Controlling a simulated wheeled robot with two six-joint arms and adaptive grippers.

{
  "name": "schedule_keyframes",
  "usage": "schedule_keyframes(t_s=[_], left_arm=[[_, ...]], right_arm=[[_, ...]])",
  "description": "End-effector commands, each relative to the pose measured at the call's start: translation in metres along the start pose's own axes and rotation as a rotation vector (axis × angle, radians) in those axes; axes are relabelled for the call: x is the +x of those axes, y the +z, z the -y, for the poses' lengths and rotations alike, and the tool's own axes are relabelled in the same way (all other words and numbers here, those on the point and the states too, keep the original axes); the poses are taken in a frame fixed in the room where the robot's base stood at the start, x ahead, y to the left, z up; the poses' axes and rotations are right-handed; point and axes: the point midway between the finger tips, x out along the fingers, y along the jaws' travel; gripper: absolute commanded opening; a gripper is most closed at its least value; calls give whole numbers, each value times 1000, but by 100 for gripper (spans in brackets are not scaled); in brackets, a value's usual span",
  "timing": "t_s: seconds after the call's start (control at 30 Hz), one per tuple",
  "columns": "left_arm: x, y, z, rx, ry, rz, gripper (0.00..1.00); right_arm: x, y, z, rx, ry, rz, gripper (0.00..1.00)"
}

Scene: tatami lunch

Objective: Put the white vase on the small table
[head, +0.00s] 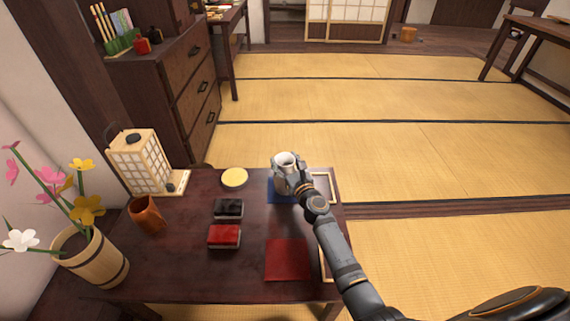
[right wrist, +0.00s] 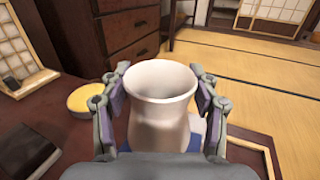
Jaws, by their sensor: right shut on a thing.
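The white vase (head: 286,160) is upright between the fingers of my right gripper (head: 288,185), near the far right corner of the small dark table (head: 180,264). In the right wrist view the vase (right wrist: 160,100) shows its open mouth, with a finger of my right gripper (right wrist: 162,108) pressed on each side. A blue mat (head: 277,197) lies under and behind the gripper. The vase's base is hidden by the gripper, so I cannot tell whether it touches the mat. My left gripper is not in view.
A drawer chest (head: 175,85) stands behind. Tatami floor is clear beyond.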

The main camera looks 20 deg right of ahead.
Motion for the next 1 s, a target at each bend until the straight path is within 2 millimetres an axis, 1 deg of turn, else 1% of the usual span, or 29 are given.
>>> schedule_keyframes(t_s=[0.03,0.17,0.2,0.33,0.37,0.63,0.73,0.87,1.0], left_arm=[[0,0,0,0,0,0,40],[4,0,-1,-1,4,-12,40],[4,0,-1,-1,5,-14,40],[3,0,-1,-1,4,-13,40],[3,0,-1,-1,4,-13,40],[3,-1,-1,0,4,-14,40],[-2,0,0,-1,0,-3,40],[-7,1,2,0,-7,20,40],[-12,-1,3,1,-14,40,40]], right_arm=[[0,2,0,0,0,3,0],[0,-2,0,0,0,2,0],[0,-2,0,0,0,0,64],[0,-2,0,0,0,0,82],[0,-2,0,0,0,0,84],[0,-2,0,0,0,0,84],[0,4,0,0,0,0,84],[-24,1,0,0,0,-3,84],[-60,-1,0,-2,0,-4,84]])
